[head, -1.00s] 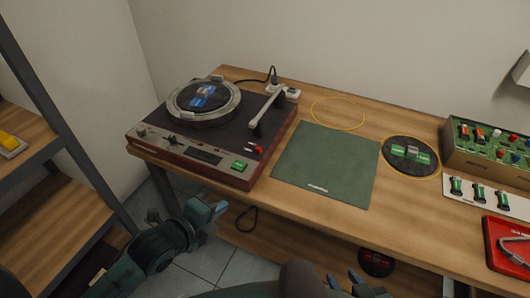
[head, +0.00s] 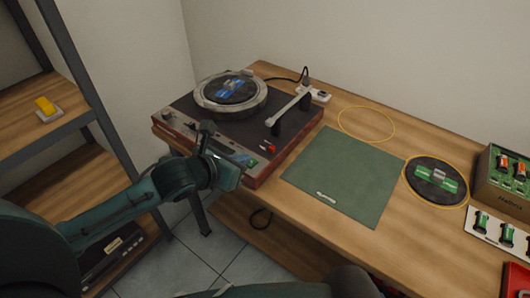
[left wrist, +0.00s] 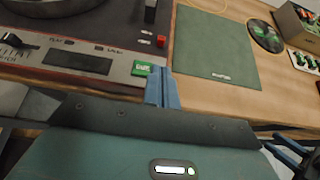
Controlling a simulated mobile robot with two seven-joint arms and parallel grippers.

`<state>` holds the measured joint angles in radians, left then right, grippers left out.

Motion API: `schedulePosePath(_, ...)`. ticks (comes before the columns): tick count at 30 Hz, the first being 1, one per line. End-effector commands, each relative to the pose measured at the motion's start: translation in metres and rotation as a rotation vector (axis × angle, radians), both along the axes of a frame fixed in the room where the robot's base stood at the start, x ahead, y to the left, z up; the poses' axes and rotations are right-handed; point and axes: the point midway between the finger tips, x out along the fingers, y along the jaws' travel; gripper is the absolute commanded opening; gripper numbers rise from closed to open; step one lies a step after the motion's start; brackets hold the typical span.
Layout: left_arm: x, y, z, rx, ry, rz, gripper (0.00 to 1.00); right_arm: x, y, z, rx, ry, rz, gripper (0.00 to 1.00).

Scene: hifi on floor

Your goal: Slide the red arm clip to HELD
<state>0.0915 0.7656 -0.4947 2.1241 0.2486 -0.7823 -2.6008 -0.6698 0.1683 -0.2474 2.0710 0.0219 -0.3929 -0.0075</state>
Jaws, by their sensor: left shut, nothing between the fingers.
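The turntable (head: 185,150) stands on the bench at the left. Its red arm clip (head: 270,148) sits on the deck right of centre, near the tonearm (head: 290,112); it also shows in the left wrist view (left wrist: 161,41). The lettering beside it is too small to read. My left gripper (head: 236,170) is shut and empty at the turntable's front edge. In the left wrist view its blue fingers (left wrist: 162,88) are together beside the green label (left wrist: 142,69), apart from the clip. Blue parts of my right gripper (left wrist: 292,152) show at the lower right; their opening is unclear.
A green mat (head: 345,175) lies right of the turntable, with a black disc (head: 436,197) and a yellow ring (head: 366,124) beyond it. A green-panelled box (head: 502,200) stands at the far right. A shelf (head: 40,140) is at the left.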

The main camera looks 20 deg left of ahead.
Motion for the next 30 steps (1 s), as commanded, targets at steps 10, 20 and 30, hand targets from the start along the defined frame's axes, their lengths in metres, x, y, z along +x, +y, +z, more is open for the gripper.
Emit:
schedulePosePath(10,0.018,-0.007,-0.011,-0.008,0.001,0.003,0.00,0.000,0.000,0.001,0.000,-0.001,0.000,0.36)
schedulePosePath(20,0.066,-0.025,-0.040,-0.007,0.001,0.003,0.00,0.001,0.000,0.001,0.000,-0.003,-0.001,0.36)
schedulePosePath(30,0.082,-0.030,-0.050,-0.003,0.000,0.001,0.00,0.003,0.000,0.002,0.000,-0.006,-0.001,0.36)
